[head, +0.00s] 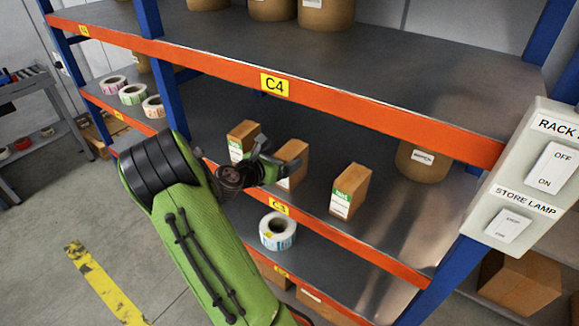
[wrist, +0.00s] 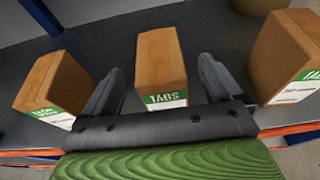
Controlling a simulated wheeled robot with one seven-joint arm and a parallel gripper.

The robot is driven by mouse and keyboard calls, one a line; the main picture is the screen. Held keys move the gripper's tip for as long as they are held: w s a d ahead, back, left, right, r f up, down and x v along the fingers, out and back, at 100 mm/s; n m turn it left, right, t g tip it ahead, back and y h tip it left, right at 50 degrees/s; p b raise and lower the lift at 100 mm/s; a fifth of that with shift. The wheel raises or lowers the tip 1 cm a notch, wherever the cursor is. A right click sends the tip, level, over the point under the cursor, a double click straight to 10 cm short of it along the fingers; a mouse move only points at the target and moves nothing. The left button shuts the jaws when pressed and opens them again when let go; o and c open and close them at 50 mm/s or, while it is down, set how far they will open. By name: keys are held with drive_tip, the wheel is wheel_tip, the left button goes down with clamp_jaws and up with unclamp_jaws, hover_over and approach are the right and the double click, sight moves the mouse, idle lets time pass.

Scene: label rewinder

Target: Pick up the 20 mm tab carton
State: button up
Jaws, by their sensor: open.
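Three brown cartons with green-and-white labels stand in a row on the middle shelf: a left carton (head: 241,141), a middle carton (head: 292,160) and a right carton (head: 350,190). The wrist view also shows the left (wrist: 55,85), middle (wrist: 160,55) and right (wrist: 287,55) cartons. The middle label reads "TABS"; I cannot read which carton is 20 mm. My gripper (head: 271,165) is open at the middle carton. In the wrist view its fingers (wrist: 160,82) lie either side of the middle carton's front, with gaps visible. My gripper partly hides the middle carton in the head view.
The orange shelf beam (head: 350,243) runs along the front, and the upper C4 beam (head: 330,101) is above. A brown round container (head: 422,162) stands behind right. A label roll (head: 277,232) sits on the lower shelf. A switch panel (head: 530,180) is at right.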

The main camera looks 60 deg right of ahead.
sight(291, 153)
drive_tip(key=x, duration=0.5)
drive_tip(key=shift+d+f+b, duration=0.2)
drive_tip(key=shift+d+b, duration=0.15)
drive_tip(key=shift+b, duration=0.05)
drive_tip(key=shift+a+r, duration=0.1)
drive_tip(key=shift+a, duration=0.05)
drive_tip(key=c, duration=1.2)
